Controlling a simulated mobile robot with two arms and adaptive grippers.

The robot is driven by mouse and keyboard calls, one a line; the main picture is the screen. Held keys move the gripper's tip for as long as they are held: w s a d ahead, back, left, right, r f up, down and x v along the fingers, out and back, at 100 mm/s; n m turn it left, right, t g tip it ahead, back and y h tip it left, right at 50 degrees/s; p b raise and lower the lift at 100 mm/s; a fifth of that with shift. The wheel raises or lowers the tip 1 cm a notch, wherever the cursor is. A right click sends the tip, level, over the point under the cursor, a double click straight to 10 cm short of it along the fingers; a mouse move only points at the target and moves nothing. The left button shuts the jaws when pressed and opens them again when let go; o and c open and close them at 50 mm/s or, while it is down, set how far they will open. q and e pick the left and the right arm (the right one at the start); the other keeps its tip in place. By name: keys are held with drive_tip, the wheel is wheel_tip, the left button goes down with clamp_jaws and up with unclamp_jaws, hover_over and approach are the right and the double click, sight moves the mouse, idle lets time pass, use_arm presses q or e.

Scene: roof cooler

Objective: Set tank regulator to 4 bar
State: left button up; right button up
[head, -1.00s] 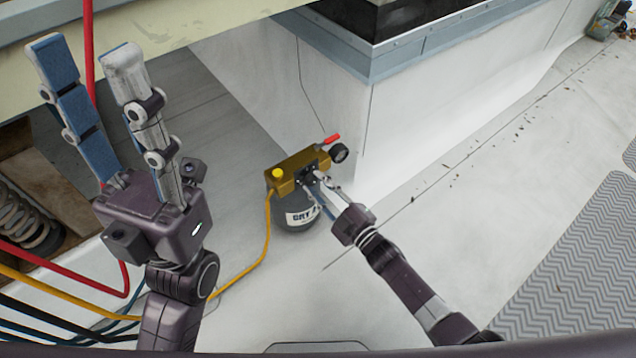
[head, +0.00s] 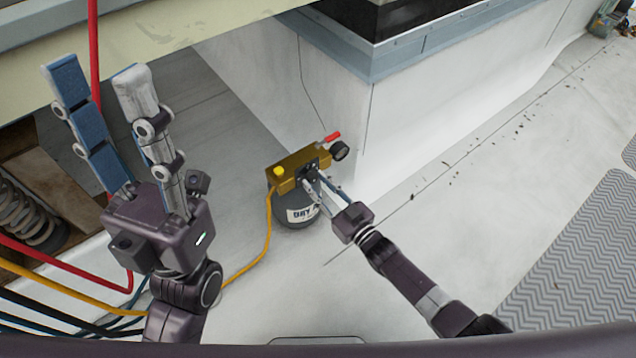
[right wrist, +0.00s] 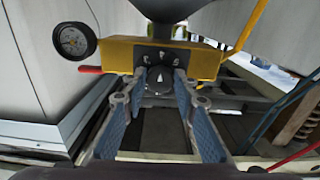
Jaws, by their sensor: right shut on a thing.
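The grey tank (head: 290,208) stands on the roof with a brass-yellow regulator block (head: 300,165) on top. My right gripper (head: 312,180) is at the block's front, shut on the dark regulator knob (right wrist: 158,86), which shows a white pointer between the fingers. Marks on the dark dial plate (right wrist: 162,56) are too small to read. My left gripper (head: 98,75) is open and empty, raised at the left.
A red-handled lever (head: 329,138) and a yellow cap (head: 278,172) are on the block. A yellow hose (head: 268,235) runs from it down to the left. A white cooler housing (head: 400,120) stands close behind. Open roof lies to the right, with grey mats (head: 580,260).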

drive_tip(key=shift+d+f+m, duration=0.1)
drive_tip(key=shift+m, duration=0.2)
drive_tip(key=o, duration=1.2)
drive_tip(key=shift+c, duration=0.2)
drive_tip(key=v, duration=1.2)
